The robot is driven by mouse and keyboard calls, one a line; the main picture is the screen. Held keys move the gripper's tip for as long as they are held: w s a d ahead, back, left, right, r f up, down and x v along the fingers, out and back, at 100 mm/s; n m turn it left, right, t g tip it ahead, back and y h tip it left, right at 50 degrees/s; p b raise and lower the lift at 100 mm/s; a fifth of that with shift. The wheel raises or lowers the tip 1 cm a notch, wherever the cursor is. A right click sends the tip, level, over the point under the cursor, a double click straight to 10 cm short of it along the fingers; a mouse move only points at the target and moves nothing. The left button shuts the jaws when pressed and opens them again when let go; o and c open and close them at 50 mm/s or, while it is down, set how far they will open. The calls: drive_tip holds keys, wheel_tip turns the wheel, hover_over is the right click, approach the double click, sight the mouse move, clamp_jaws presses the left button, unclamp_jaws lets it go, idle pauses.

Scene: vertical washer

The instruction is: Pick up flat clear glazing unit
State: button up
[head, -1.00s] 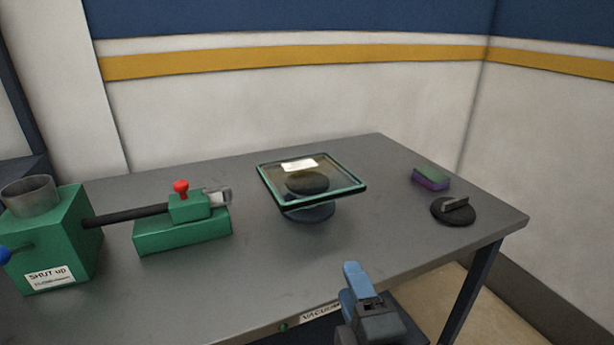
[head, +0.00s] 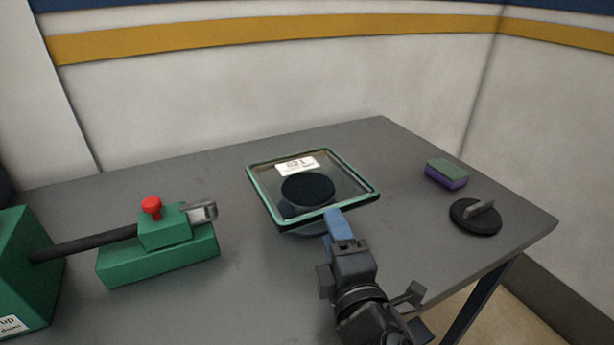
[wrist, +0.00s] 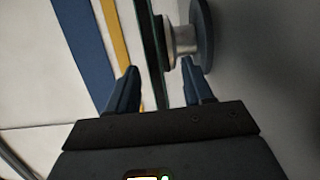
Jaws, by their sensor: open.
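The flat clear glazing unit (head: 349,177) is a square pane with a green-edged frame and a white label. It rests level on a round dark pedestal (head: 305,231) on the table, seen through the glass. My gripper (head: 334,222) is at its front right edge. In the wrist view the pane (wrist: 151,50) appears edge-on, and its edge lies between the two blue fingers of my gripper (wrist: 164,87). The fingers are apart and open. The pedestal (wrist: 186,42) with its pale stem is close to one finger. In the head view only one finger shows clearly.
A green device with a red knob (head: 151,206) and a dark bar stands on the left of the grey table (head: 250,300). A green and purple sponge (head: 446,174) and a black round piece with a handle (head: 475,217) lie on the right. The wall is behind.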

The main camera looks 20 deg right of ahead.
sight(324, 205)
drive_tip(key=p+x, duration=0.1)
drive_tip(key=x, duration=0.1)
drive_tip(key=r+x, duration=0.1)
drive_tip(key=x, duration=0.2)
drive_tip(key=shift+w+a+p, duration=0.1)
drive_tip(key=shift+w+p, duration=0.05)
drive_tip(key=shift+p, duration=0.25)
drive_tip(key=shift+w+f, duration=0.1)
drive_tip(key=shift+w, duration=0.25)
clamp_jaws()
idle(0.7)
